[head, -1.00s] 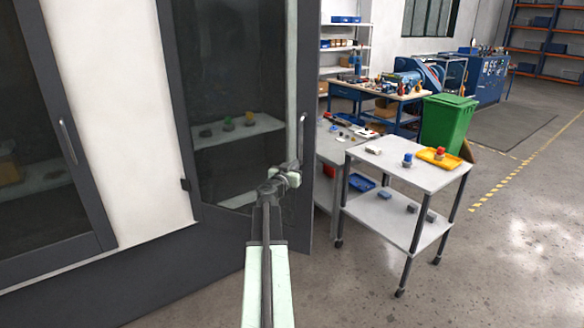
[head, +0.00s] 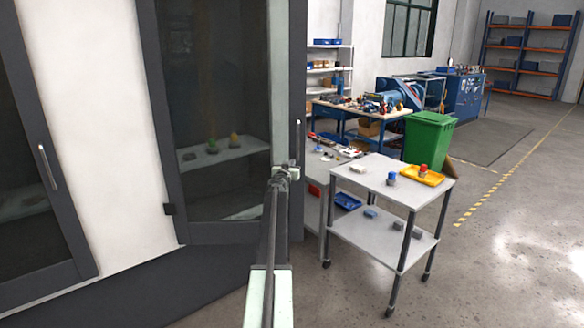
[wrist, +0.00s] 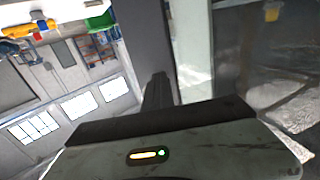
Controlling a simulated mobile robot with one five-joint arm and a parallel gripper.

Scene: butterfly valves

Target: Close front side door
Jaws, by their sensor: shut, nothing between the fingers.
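The side door (head: 222,100) is a tall glass panel in a dark frame, left of centre in the head view. It stands ajar, with a hinge (head: 168,209) at its left edge and a slim upright handle (head: 298,135) on its right stile. My gripper (head: 287,172) is shut and empty at the right stile, below the handle. In the wrist view its dark fingers (wrist: 158,90) point at the grey door stile (wrist: 150,40), with glass to the right. I cannot tell whether they touch it.
A second dark-framed door (head: 50,140) is at the left. A grey two-shelf cart (head: 392,180) stands close on the right, with a green bin (head: 428,140) behind it. Shelves with small parts (head: 222,155) show through the glass. The floor at the lower right is clear.

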